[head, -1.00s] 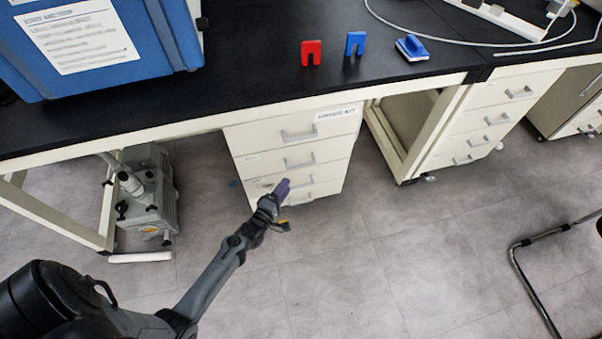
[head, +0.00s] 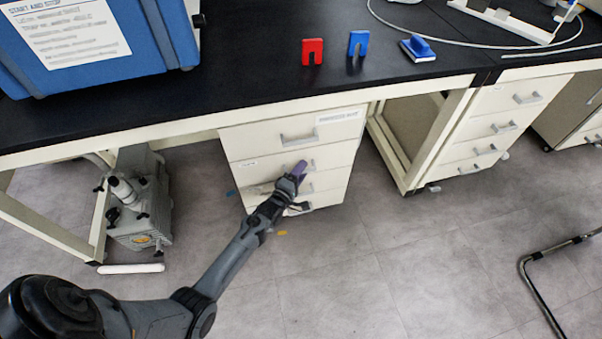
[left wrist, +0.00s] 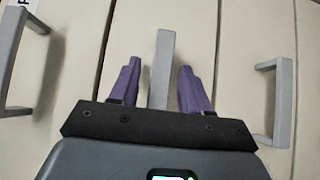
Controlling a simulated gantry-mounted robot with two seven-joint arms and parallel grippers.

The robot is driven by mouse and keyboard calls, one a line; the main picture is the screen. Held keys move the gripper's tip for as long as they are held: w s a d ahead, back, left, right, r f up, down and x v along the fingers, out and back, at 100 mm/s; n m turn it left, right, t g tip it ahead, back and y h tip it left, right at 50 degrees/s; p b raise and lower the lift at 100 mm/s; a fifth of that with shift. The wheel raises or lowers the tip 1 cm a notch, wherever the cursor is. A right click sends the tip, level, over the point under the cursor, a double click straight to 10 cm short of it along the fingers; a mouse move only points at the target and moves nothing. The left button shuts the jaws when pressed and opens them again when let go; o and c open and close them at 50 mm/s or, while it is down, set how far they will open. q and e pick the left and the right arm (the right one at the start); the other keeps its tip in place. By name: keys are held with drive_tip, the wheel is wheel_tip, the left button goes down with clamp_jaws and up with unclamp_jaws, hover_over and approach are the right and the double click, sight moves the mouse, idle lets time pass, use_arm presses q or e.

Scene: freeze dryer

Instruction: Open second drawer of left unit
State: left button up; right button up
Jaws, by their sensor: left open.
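The left drawer unit (head: 235,140) is cream with stacked drawers and grey bar handles, under the black bench. Its second drawer (head: 240,168) looks shut. My left gripper (head: 300,170) is in front of that drawer, partly covering its handle. In the left wrist view the open purple fingers of my left gripper (left wrist: 160,68) stand one on each side of the second drawer's handle (left wrist: 164,60), with gaps beside it. The top drawer's handle (left wrist: 20,60) and the third drawer's handle (left wrist: 285,105) flank it. My right gripper is out of view.
A second drawer unit (head: 460,150) stands to the right, and a grey pump (head: 140,205) is on the floor at left. Red (head: 312,50) and blue (head: 358,42) blocks stand on the bench (head: 250,85). The floor in front is mostly clear.

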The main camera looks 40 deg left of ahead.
use_arm(q)
clamp_jaws()
idle(0.3)
drive_tip(key=shift+d+r, duration=0.1)
drive_tip(key=shift+r, duration=0.05)
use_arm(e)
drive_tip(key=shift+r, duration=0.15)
